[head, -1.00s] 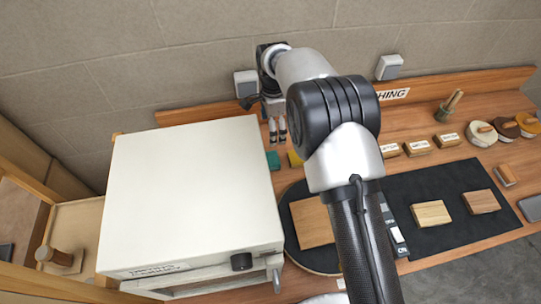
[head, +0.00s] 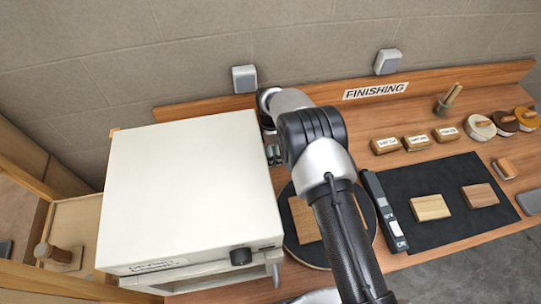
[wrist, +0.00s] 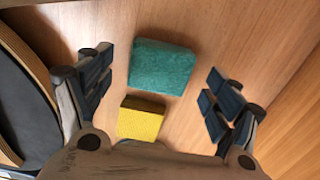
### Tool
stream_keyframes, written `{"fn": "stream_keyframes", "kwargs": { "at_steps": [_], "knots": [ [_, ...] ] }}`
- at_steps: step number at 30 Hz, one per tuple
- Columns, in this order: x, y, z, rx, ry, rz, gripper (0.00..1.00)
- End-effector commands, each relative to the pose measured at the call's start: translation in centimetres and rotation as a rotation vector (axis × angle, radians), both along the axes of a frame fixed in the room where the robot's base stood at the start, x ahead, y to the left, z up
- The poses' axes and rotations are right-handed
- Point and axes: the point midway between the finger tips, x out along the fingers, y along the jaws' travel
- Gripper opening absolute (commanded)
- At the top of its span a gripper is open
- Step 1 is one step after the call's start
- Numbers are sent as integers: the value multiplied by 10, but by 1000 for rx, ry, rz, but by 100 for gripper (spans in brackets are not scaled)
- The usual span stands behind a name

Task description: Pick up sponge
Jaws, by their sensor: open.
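In the wrist view a yellow block (wrist: 140,118), which looks like a sponge, lies on the wooden bench top. A larger teal block (wrist: 161,66) with a rough surface lies just beyond it. I cannot tell for certain which is the sponge. My gripper (wrist: 160,82) is open and empty, with one finger to the left of both blocks and one to the right, apart from them. In the head view my gripper (head: 273,154) is low behind the white oven, beside its right side. My arm and gripper hide the blocks there.
A white box oven (head: 190,195) stands close on the left. A round dark board (head: 312,253) with a wooden square lies in front. A black mat (head: 440,190) with wood blocks, a FINISHING sign (head: 376,91) and labelled blocks (head: 416,142) are to the right.

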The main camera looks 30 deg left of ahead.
Motion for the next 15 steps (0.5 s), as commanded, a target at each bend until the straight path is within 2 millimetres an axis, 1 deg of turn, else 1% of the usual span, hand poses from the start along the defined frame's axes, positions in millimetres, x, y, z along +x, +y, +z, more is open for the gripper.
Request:
{"fn": "stream_keyframes", "kwargs": {
  "at_steps": [1,3,10,15],
  "knots": [
    [0,0,-6,0,0,0,83],
    [0,0,-9,1,-1,0,83],
    [0,0,-10,1,-1,0,83],
    [0,0,-10,1,-1,0,73]
  ]
}}
